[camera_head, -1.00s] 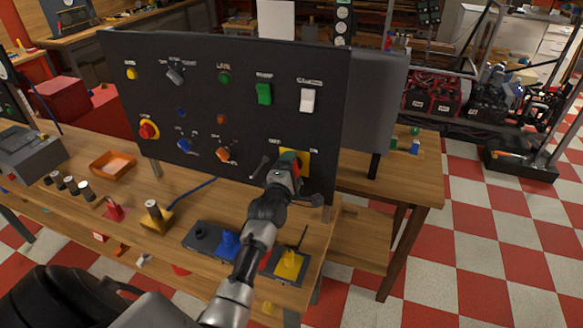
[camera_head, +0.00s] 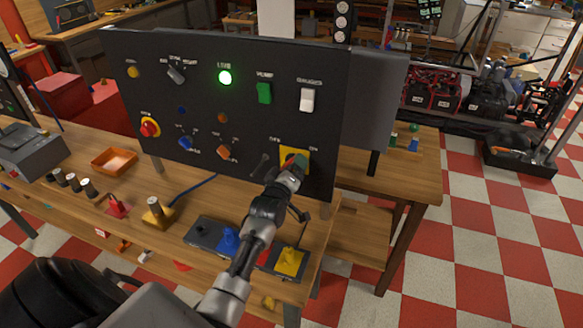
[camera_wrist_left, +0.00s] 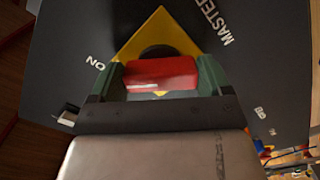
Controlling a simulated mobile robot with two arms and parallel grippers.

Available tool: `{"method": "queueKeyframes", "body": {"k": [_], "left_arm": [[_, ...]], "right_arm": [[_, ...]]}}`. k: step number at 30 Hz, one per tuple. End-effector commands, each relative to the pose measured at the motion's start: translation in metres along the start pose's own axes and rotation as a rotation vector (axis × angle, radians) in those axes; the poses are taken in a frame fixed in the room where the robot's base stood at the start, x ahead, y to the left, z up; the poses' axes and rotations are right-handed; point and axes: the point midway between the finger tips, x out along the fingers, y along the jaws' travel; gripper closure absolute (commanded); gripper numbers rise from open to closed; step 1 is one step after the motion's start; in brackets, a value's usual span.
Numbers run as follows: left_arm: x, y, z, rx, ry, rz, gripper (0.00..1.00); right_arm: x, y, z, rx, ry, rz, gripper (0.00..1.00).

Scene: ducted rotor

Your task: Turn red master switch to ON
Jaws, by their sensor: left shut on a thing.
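The red master switch (camera_wrist_left: 162,72) is a red handle on a yellow plate (camera_wrist_left: 163,28) at the lower right of the black panel (camera_head: 215,100). My left gripper (camera_wrist_left: 160,78) is shut on the red handle, with a green finger on each side. In the left wrist view the word ON is to the left of the plate and MASTER is at the upper right. In the head view my left gripper (camera_head: 291,172) covers most of the switch. The green lamp (camera_head: 225,77) at the panel's top is lit. My right gripper is not in view.
A green rocker (camera_head: 264,93), a white rocker (camera_head: 307,100) and a red-and-yellow knob (camera_head: 149,128) are on the same panel. Joysticks on bases (camera_head: 228,240) and an orange tray (camera_head: 114,160) are on the wooden bench in front.

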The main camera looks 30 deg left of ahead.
Motion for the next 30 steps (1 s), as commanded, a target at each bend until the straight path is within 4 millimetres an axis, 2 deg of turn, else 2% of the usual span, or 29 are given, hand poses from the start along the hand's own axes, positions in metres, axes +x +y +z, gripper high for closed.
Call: {"method": "queueKeyframes", "body": {"k": [9,24,25,29,30], "left_arm": [[-0.0003,-0.0015,0.0011,0.107,-0.003,-0.002,0.45],[-0.0004,-0.0021,0.0012,0.130,-0.003,-0.003,0.45],[-0.0004,-0.0021,0.0012,0.130,-0.003,-0.003,0.20],[-0.0003,-0.0018,0.0010,0.128,-0.003,-0.002,0.00],[-0.0003,-0.0017,0.0008,0.127,-0.002,-0.002,0.00]], "right_arm": [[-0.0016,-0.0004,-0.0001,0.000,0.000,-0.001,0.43],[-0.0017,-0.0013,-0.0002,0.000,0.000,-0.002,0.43],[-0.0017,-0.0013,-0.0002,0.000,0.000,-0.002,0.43],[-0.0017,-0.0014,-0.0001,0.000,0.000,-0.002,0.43],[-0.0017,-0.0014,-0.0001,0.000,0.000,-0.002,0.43]]}}
